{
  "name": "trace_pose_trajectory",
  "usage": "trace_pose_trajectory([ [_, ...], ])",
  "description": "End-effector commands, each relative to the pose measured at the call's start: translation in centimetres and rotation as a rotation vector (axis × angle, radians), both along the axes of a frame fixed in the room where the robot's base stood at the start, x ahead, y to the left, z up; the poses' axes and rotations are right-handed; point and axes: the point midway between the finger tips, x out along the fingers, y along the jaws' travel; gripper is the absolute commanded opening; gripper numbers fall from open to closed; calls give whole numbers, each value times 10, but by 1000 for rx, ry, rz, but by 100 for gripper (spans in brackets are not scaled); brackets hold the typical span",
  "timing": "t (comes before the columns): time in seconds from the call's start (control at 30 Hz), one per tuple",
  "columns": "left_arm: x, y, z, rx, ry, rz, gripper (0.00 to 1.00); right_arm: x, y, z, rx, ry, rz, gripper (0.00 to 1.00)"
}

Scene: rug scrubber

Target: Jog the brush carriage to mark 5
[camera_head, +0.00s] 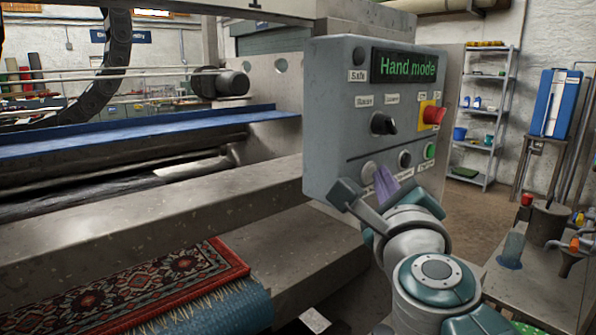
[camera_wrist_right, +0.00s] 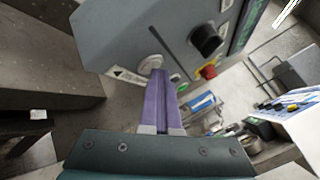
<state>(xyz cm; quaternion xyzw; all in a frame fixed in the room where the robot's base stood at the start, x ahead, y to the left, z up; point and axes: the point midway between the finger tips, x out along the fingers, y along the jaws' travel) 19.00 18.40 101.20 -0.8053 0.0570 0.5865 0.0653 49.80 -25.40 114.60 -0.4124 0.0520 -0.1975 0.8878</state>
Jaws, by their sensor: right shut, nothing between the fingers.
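The grey control box (camera_head: 340,120) hangs on the machine and its screen (camera_head: 404,66) reads "Hand mode". It carries a black selector knob (camera_head: 382,123), a red emergency button (camera_head: 433,115) on a yellow plate, a green button (camera_head: 430,151) and a dark button (camera_head: 405,159). A pale round button (camera_head: 369,171) sits at the lower left of the panel; it also shows in the right wrist view (camera_wrist_right: 150,63). My right gripper (camera_head: 384,178) is shut and empty, its purple fingertips close to this button; I cannot tell if they touch. The brush carriage and mark 5 are not clearly seen. My left gripper is out of view.
A red patterned rug (camera_head: 150,290) lies at the machine's front, lower left. A blue beam (camera_head: 130,132) runs along the machine. A metal bench (camera_head: 540,275) with tools stands at the right, and a shelf (camera_head: 484,120) stands behind.

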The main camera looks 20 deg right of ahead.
Motion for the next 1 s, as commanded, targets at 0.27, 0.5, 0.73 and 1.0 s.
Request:
trace_pose_trajectory([
  [0.27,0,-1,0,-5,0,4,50,0,1,1,0,-1,3,0],
  [0.5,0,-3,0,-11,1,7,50,0,1,1,1,-1,2,0],
  [0.73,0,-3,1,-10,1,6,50,0,1,1,0,0,2,0],
  [1.0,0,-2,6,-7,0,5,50,-12,-4,1,0,1,2,0],
])
